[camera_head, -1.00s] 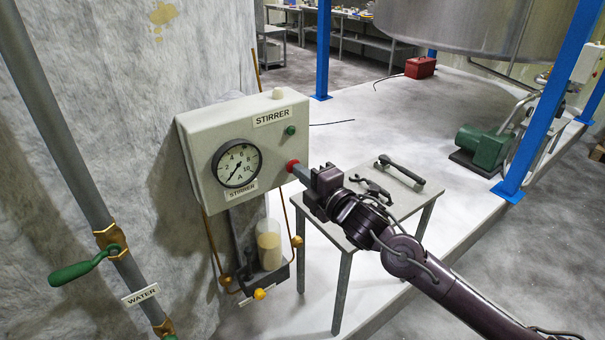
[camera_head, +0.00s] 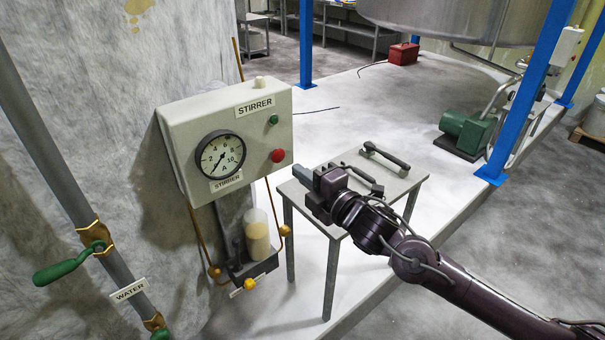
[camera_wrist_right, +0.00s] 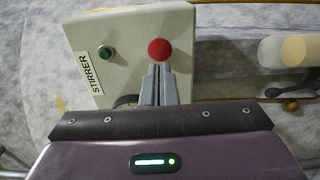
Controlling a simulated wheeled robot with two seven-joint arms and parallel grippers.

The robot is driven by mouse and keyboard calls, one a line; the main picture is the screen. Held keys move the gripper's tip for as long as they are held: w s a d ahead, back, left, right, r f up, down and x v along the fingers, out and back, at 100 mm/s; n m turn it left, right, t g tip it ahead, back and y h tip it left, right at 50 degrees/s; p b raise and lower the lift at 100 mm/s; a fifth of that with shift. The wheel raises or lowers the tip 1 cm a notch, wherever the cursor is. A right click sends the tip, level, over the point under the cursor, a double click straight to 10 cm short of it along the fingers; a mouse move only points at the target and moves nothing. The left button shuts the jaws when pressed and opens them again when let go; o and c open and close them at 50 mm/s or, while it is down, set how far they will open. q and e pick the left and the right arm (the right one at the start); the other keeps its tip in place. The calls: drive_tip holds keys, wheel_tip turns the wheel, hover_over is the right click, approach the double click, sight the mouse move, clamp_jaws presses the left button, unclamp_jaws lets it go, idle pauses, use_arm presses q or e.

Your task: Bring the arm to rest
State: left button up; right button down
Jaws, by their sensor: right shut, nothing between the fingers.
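My right gripper (camera_head: 301,174) is shut and empty. It is in front of the stirrer box, to the right of the red button (camera_head: 277,155) and apart from it in the head view. In the right wrist view the closed fingers (camera_wrist_right: 159,84) point towards the red button (camera_wrist_right: 159,49). The stirrer box (camera_head: 180,130) is pale, with a round dial gauge (camera_head: 220,154), a green button (camera_head: 273,119) and STIRRER labels. The gauge needle points to the lower left. My left gripper is not in view.
A small grey table (camera_head: 335,229) stands below my right arm, with a dark-handled tool (camera_head: 386,158) on it. A jar (camera_head: 257,236) of pale liquid sits below the box. A pipe with a green-handled valve (camera_head: 68,264) is at left. Blue posts (camera_head: 528,95) and a green pump (camera_head: 467,131) stand at right.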

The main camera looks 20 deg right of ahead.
drive_tip(key=w+d+f+m+g+h+b, duration=0.15)
drive_tip(key=d+f+m, duration=0.3)
drive_tip(key=f, duration=0.75)
drive_tip(key=w+d+f+m+g+h, duration=0.1)
drive_tip(key=d+f+m+h, duration=0.3)
drive_tip(key=f, duration=0.7)
drive_tip(key=s+d+f+m+g, duration=0.1)
drive_tip(key=s+d+f+g, duration=0.15)
drive_tip(key=f, duration=0.55)
drive_tip(key=s+d+f+m+g+h+b, duration=0.1)
drive_tip(key=s+f+m, duration=0.1)
drive_tip(key=s+f, duration=0.35)
drive_tip(key=s+d+f+m+g, duration=0.1)
drive_tip(key=s+f, duration=0.1)
drive_tip(key=f, duration=0.8)
drive_tip(key=s+a+f+m+g+b, duration=0.15)
drive_tip(key=s+f+m+g, duration=0.3)
drive_tip(key=s+f, duration=1.3)
drive_tip(key=s+a+f+m+g, duration=0.1)
drive_tip(key=s+a+f+g, duration=0.1)
drive_tip(key=s, duration=0.9)
drive_tip(key=s+a+f+m+g, duration=0.1)
drive_tip(key=s+a+f, duration=0.3)
drive_tip(key=s, duration=0.7)
wheel_tip(320, 180, down, 2)
drive_tip(key=shift+s+a+f+m+g+b, duration=0.3)
drive_tip(key=shift+a+g+b, duration=0.1)
drive_tip(key=shift+g, duration=0.35)
